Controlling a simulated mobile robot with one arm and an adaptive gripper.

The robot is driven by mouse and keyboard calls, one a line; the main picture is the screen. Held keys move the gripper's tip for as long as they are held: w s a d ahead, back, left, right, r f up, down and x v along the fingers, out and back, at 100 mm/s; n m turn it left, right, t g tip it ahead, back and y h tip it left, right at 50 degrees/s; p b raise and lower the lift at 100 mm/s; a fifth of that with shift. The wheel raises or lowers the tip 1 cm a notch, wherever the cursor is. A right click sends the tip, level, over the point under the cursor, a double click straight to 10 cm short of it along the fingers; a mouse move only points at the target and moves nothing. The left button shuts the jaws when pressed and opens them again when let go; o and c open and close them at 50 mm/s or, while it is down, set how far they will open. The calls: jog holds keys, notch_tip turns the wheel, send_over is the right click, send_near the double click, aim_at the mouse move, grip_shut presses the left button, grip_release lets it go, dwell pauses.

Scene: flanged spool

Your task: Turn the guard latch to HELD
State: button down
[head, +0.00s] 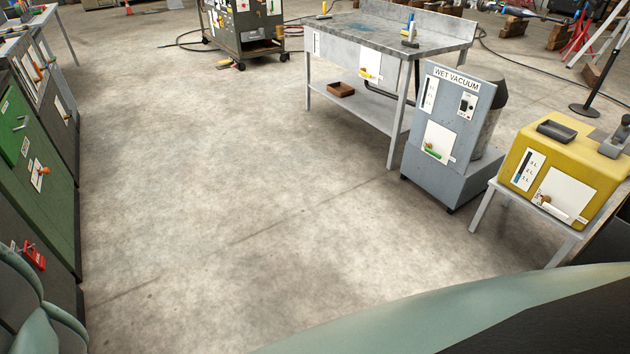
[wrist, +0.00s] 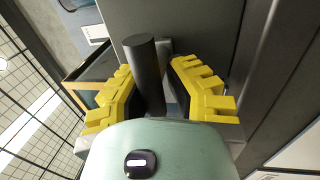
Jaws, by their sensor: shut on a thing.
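In the wrist view my gripper (wrist: 155,90) has its two yellow ribbed fingers on either side of a dark grey round bar (wrist: 145,62) and is shut on it. The bar looks like a lever or handle; its far end stands out past the fingers and its near end is hidden behind my gripper's pale green body. I cannot tell for sure that this bar is the guard latch. No HELD marking can be read in either view. My gripper does not show in the head view.
A grey panel (wrist: 210,25) lies behind the bar. In the head view, a green-fronted cabinet (head: 50,215) stands at the left. A workbench (head: 340,40), a wet vacuum (head: 418,165) and a yellow machine (head: 600,175) stand at the right. The concrete floor (head: 230,180) between is clear.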

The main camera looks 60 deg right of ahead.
jog(key=shift+w+f, duration=0.1)
jog(key=c, duration=0.8)
grip_release()
jog(key=shift+d, duration=0.1)
jog(key=v, duration=1.2)
